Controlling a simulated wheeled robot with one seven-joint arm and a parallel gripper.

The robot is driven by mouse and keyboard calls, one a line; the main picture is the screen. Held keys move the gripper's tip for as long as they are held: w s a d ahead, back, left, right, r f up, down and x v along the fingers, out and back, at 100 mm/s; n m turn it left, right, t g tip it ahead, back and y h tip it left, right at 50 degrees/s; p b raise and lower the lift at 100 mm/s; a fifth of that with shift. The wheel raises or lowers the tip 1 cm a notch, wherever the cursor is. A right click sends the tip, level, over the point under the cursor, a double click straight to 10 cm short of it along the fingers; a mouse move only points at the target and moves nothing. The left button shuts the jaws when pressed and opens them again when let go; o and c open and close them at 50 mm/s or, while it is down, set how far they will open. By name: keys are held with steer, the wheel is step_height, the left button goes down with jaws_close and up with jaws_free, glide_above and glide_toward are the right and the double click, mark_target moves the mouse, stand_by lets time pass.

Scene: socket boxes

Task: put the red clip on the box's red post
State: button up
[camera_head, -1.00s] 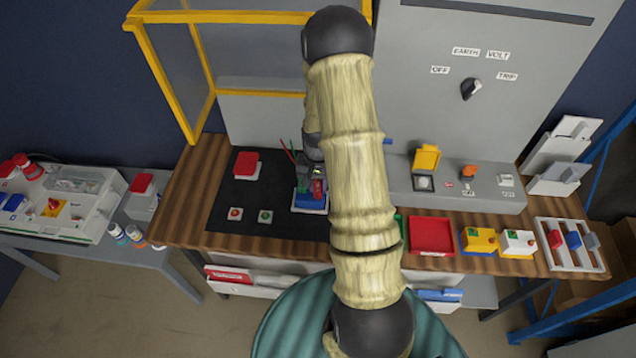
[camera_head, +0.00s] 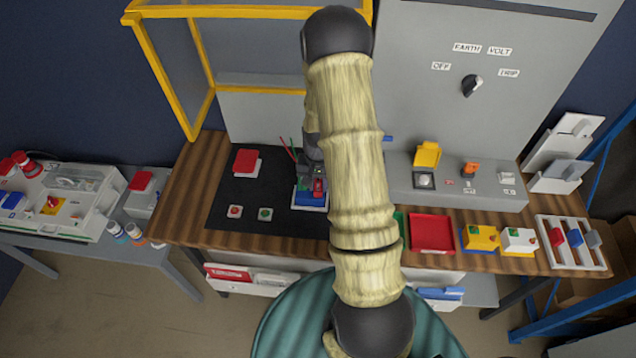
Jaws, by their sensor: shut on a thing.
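My gripper (camera_head: 314,178) is at the back middle of the bench, just above a blue and white box (camera_head: 309,199) on the black mat. My arm hides part of the gripper and the right side of the box. A small red piece (camera_head: 319,185) shows at the gripper's tip, by the top of the box; I take it to be the red clip, held in the jaws. It is too small to tell whether it touches or sits on the red post. The post itself cannot be made out. Thin red and green leads (camera_head: 290,149) stand up beside the gripper.
A red tray (camera_head: 432,235), a yellow box (camera_head: 480,239) and a white box (camera_head: 518,241) stand to the right. A grey panel (camera_head: 440,196) rises behind them.

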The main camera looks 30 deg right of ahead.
steer(key=o, duration=0.9)
steer(key=shift+w, duration=0.1)
steer(key=shift+o, duration=0.5)
steer(key=shift+s, duration=0.2)
steer(key=shift+r, duration=0.1)
steer(key=shift+w+r, duration=0.15)
steer(key=shift+r, duration=0.3)
step_height(320, 180, up, 16)
steer(key=b, duration=0.2)
steer(key=shift+r, duration=0.25)
